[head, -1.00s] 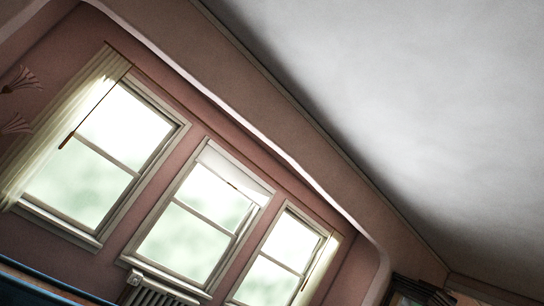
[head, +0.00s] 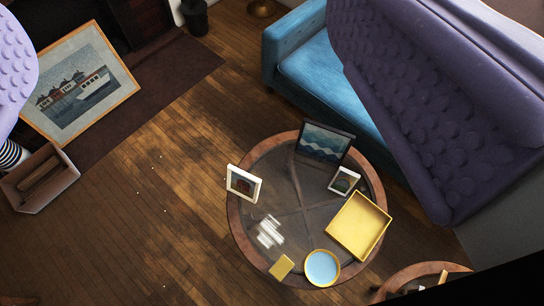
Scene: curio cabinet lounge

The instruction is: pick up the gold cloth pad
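A small gold square (head: 281,267), which looks like the gold cloth pad, lies flat near the front edge of the round glass-topped table (head: 235,226). It sits just left of a round blue dish with a yellow rim (head: 322,268). A larger yellow square tray (head: 358,226) is further right on the same table. My gripper (head: 228,150) shows as two purple bumpy fingers, one at the left edge and one large at the upper right. They are wide apart with nothing between them, well above the table.
Framed pictures (head: 244,183) stand on the table, with a dark-framed one (head: 324,142) at the back. A blue sofa (head: 325,75) is behind. A second round table (head: 420,275) is at lower right. A large picture (head: 80,85) and a wooden box (head: 40,180) are left. Wooden floor between is clear.

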